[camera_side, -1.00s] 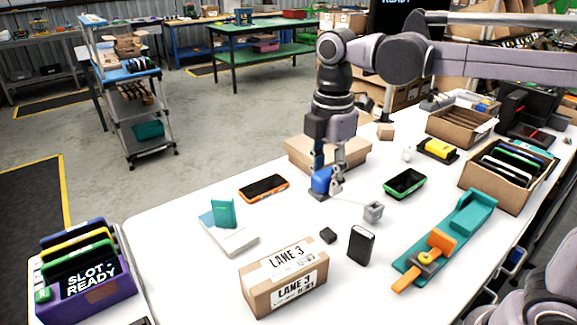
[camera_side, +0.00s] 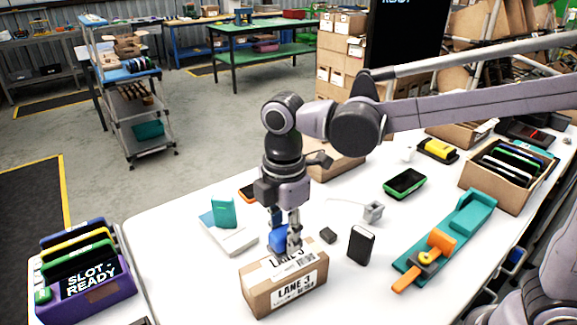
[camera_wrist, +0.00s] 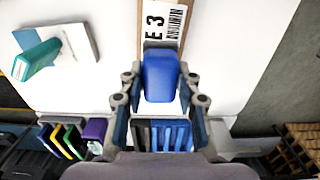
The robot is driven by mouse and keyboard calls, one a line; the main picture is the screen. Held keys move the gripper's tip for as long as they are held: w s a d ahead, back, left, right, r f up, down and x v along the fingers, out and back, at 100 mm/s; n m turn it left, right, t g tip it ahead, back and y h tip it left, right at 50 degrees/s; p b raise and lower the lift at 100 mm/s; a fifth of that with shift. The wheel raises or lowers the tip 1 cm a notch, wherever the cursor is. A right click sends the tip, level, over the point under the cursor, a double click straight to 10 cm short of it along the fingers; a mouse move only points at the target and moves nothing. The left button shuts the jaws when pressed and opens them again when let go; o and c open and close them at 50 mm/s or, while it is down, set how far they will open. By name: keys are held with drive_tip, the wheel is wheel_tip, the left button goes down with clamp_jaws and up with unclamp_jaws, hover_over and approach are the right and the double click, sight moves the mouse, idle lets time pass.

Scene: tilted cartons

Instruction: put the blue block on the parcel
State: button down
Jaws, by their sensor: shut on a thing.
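The blue block (camera_side: 278,238) is held between the fingers of my gripper (camera_side: 286,245) in the side view. In the wrist view the blue block (camera_wrist: 160,76) sits between the fingertips of my gripper (camera_wrist: 160,88). The parcel (camera_side: 286,283) is a brown carton with white LANE 3 labels, standing on the white table. The block is over the parcel's top, at its far edge in the side view; I cannot tell whether they touch. In the wrist view the parcel (camera_wrist: 181,10) shows beyond the block, which hides part of it.
A teal block (camera_side: 223,211) stands on a white book (camera_side: 232,238) left of my gripper. A black box (camera_side: 361,245) and a small dark block (camera_side: 328,235) are right of the parcel. A purple bin (camera_side: 90,290) stands at the left.

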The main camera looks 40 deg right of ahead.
sight(284, 230)
drive_tip(key=shift+f, duration=2)
drive_tip(key=shift+f, duration=0.1)
drive_tip(key=c, duration=0.9)
unclamp_jaws()
drive_tip(key=shift+c, duration=0.2)
wheel_tip(284, 230, up, 12)
drive_tip(key=shift+d, duration=0.2)
drive_tip(key=s+d+f+m+t, duration=0.3)
drive_tip(key=d+f+m, duration=0.1)
drive_tip(key=d+m, duration=0.5)
drive_tip(key=s+d+f+m+t, duration=0.3)
drive_tip(key=d+f+m+t, duration=0.1)
drive_tip(key=d+m, duration=0.5)
drive_tip(key=d, duration=0.2)
drive_tip(key=shift+s+d+f, duration=0.3)
drive_tip(key=shift+s+f, duration=0.05)
drive_tip(key=shift+f, duration=0.05)
